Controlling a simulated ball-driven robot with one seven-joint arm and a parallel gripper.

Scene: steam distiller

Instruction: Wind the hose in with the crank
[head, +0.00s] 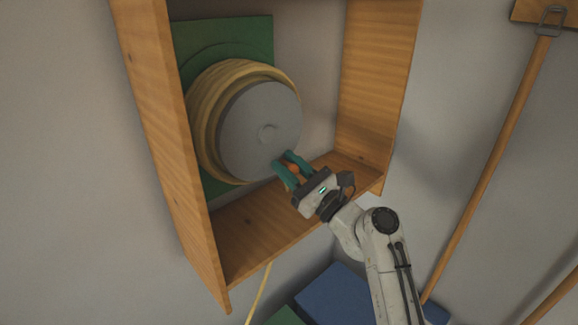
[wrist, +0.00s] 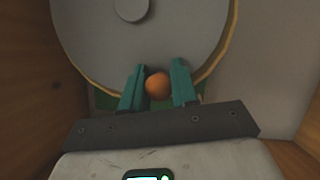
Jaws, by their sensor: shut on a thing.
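The hose reel is a grey disc (head: 258,135) with tan hose (head: 207,112) wound behind it, on a green backing plate (head: 245,35). The orange crank knob (head: 293,169) is at the disc's lower right edge in the head view. My gripper (head: 290,168) is shut on it, with one teal finger on each side. In the wrist view the orange knob (wrist: 158,85) sits between the fingers, below the disc's hub (wrist: 131,8). A length of hose (head: 259,292) hangs down below the box.
The reel sits in an open wooden box with a left side wall (head: 165,150), a right side wall (head: 375,85) and a bottom board (head: 262,222) close under my gripper. A blue box (head: 335,297) is below. A wooden pole (head: 490,165) leans at the right.

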